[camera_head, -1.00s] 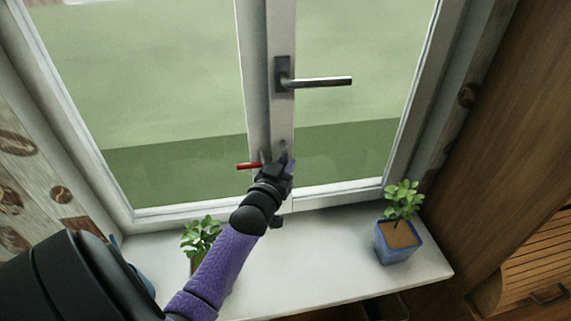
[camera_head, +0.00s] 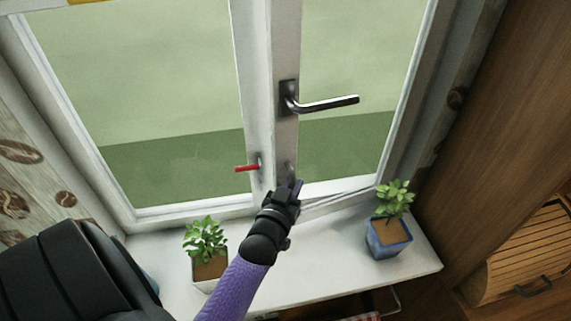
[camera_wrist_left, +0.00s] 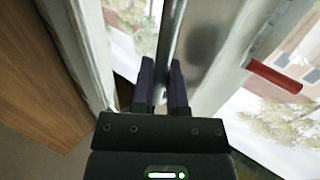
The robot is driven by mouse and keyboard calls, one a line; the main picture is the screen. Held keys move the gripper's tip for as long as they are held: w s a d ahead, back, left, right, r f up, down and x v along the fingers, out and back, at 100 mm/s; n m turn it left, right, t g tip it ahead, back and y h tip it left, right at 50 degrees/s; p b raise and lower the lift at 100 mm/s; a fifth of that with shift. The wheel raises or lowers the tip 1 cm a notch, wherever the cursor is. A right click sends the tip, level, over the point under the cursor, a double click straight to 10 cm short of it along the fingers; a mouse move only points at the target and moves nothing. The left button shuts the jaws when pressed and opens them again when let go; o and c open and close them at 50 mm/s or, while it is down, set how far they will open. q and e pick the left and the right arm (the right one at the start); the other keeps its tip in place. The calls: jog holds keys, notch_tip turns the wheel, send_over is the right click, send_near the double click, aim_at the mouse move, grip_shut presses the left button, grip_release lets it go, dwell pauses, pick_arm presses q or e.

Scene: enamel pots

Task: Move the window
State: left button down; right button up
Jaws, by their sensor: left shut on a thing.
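The window's right sash (camera_head: 287,140) is a white frame with green glass, and its dark lever handle (camera_head: 325,104) points right. The sash stands slightly open, its bottom edge turned out from the fixed frame. A small red handle (camera_head: 246,168) sits on the neighbouring left window frame (camera_head: 254,110) and also shows in the left wrist view (camera_wrist_left: 274,76). My left gripper (camera_head: 294,186) is shut on the lower part of the sash's free edge, below the lever. In the left wrist view its two dark fingers (camera_wrist_left: 161,82) lie along that edge; the exact contact is partly hidden. My right gripper is not in view.
A potted plant in a blue pot (camera_head: 388,238) stands on the white sill (camera_head: 315,262), close to the sash's lower right. Another plant in a pale pot (camera_head: 208,265) stands left of my forearm. A wooden cabinet (camera_head: 500,150) is at the right.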

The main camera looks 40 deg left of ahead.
pick_arm(q)
jog(key=c, duration=1)
grip_release()
jog(key=shift+o, duration=0.2)
jog(key=v, duration=1)
